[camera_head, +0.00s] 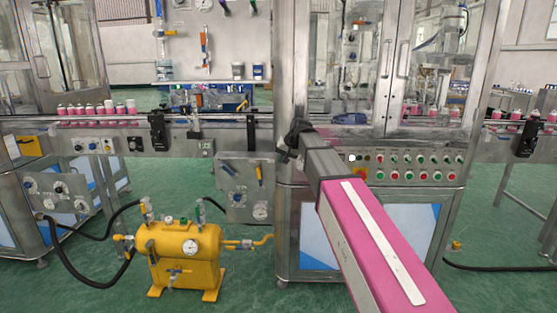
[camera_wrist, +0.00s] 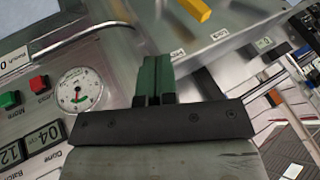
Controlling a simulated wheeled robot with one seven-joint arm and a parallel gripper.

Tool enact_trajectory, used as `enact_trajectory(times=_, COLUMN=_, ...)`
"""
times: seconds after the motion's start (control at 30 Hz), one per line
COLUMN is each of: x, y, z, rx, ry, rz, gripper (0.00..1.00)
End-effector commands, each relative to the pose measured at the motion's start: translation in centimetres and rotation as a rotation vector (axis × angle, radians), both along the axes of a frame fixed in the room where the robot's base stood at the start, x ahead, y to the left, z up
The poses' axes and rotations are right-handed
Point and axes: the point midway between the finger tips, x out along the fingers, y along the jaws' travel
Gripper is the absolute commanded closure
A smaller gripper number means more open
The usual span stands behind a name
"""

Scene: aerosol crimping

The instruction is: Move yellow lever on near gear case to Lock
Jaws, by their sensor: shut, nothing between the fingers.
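The yellow lever (camera_wrist: 196,10) is at the top edge of the wrist view, on a grey metal case face (camera_wrist: 225,45), with only part of it showing. Two small white labels are below it, too small to read surely. In the head view a yellow lever (camera_head: 259,175) sits on a grey panel box (camera_head: 232,205), beside a blue lever; I cannot tell if it is the same one. My gripper (camera_wrist: 155,78) has green fingers pressed together, empty, below and left of the yellow lever and apart from it. In the head view my gripper (camera_head: 292,140) is dark, by the cabinet's left post.
A round gauge (camera_wrist: 80,90), red and green buttons and digital displays (camera_wrist: 30,145) lie left of my fingers. A yellow tank (camera_head: 180,250) with hoses stands on the floor. A button panel (camera_head: 405,168) is on the cabinet. Pink cans (camera_head: 98,110) line the conveyor.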

Motion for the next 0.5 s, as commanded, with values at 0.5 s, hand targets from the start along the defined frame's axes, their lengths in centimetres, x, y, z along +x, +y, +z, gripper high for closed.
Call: enact_trajectory(times=0.5, x=2.6, y=5.3, z=-6.4, rx=0.001, ry=0.000, rz=0.004, gripper=1.00)
